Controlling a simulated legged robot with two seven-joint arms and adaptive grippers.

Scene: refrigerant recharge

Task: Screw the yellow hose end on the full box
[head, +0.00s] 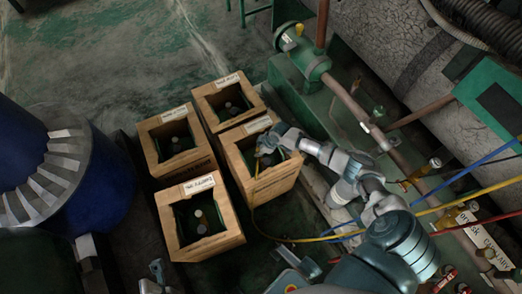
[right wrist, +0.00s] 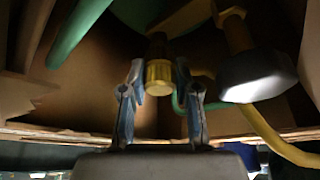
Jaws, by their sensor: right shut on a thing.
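My right gripper (head: 268,143) reaches into the open wooden box at the right of the group (head: 272,188). In the right wrist view its two fingers (right wrist: 160,98) are closed on the sides of a brass-yellow cylindrical fitting, the yellow hose end (right wrist: 159,79). The yellow hose (head: 254,205) hangs from the box and runs right along the floor. A green rounded surface and a dark knob (right wrist: 257,74) show inside the box. I cannot tell whether the hose end is touching a valve. A grey part at the bottom edge may be my left gripper (head: 156,276); its jaws are unclear.
Other open wooden boxes with white labels too small to read stand at the back (head: 244,120), left (head: 193,158) and front (head: 218,243). A blue cylindrical machine (head: 90,165) is at the left. Green pipework (head: 311,66) and blue, yellow and red hoses are at the right.

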